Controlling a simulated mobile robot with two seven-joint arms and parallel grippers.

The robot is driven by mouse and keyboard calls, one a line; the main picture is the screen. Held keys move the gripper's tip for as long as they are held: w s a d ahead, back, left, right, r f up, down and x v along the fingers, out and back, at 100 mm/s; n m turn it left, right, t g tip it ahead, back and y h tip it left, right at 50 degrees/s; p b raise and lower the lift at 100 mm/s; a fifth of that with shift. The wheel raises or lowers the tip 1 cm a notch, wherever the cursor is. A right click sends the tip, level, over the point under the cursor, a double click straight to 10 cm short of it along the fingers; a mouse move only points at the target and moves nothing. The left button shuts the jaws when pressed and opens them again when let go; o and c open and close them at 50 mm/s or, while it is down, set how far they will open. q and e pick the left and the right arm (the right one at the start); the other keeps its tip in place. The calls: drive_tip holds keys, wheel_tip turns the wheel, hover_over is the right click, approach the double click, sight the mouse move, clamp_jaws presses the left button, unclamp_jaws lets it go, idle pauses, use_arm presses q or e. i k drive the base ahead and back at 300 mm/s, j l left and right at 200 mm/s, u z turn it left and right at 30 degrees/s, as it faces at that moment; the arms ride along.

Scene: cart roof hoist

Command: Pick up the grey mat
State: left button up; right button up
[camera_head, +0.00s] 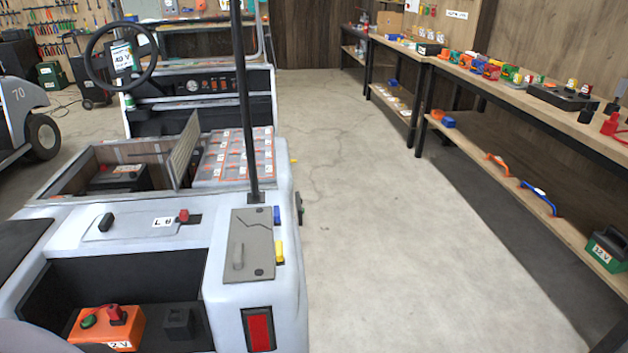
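The grey mat (258,236) appears to be the flat grey rectangle on the right rear corner of the white cart (212,262). It lies flat, with a thin dark crooked line across it and a small dark round spot near its front edge. Neither of my grippers is in view, and nothing is seen touching the mat.
An orange battery (92,330) sits in the cart's rear bay. A tilted panel (184,150) stands beside a battery pack (236,155). The floor (400,250) right of the cart is clear up to a long workbench (480,80) with tools and a lower shelf.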

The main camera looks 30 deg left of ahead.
sight(249, 256)
drive_tip(key=u, duration=1.3)
drive_tip(key=i+l, duration=0.35)
drive_tip(key=i+l+u, duration=0.1)
drive_tip(key=i+l, duration=0.2)
drive_tip(key=l, duration=0.25)
drive_tip(key=i+l, duration=0.3)
drive_tip(key=l, duration=0.15)
